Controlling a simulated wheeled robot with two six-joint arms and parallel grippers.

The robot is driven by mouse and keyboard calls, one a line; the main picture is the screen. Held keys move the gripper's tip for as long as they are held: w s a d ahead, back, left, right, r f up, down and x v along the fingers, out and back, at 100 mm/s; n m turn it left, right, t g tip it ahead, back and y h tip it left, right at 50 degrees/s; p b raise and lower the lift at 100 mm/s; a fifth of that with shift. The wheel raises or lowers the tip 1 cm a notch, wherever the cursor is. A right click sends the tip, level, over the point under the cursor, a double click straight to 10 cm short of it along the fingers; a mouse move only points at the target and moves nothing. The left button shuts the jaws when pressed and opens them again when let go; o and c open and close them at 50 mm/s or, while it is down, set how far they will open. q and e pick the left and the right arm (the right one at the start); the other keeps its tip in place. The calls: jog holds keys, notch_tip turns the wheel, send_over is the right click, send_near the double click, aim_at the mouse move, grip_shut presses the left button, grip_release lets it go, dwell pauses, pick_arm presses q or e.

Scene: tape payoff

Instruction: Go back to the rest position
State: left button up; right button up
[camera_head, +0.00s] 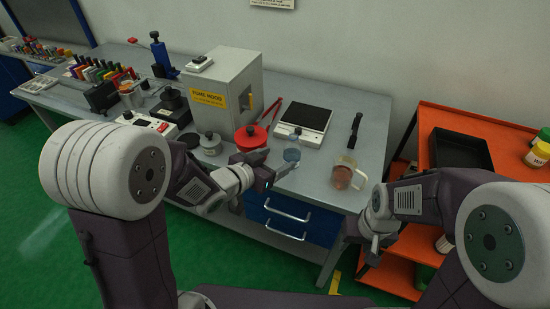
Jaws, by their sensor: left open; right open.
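My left gripper (279,172) is over the front edge of the grey workbench (322,182). My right gripper (373,252) is open and low, off the bench's right front corner, beside the orange shelf cart (430,108). It looks empty, though its fingertips are small and partly unclear.
A glass beaker with reddish content (341,174) stands at the bench's front right. Behind are a scale (304,117), a black-handled tool (354,130), a red round item (251,137) and a fume hood box (222,92). Blue drawers (290,219) sit below. Green floor is clear at left.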

dwell(0.4)
pick_arm(q)
jog(key=a+r+n+y+p, duration=0.3)
jog(key=a+r+y+p, duration=0.1)
jog(key=a+r+p, duration=0.35)
jog(key=s+a+f+n+g+y+p, duration=0.1)
jog(key=s+a+f+n+g, duration=0.1)
jog(key=s, duration=0.7)
jog(key=s+a+f+n+g+y+p, duration=0.1)
jog(key=s+a+f+g+y, duration=0.1)
jog(key=s+a+f+g, duration=0.2)
jog(key=s+f+g, duration=0.3)
jog(key=s+g, duration=0.1)
jog(key=s, duration=0.1)
jog(key=shift+n, duration=0.4)
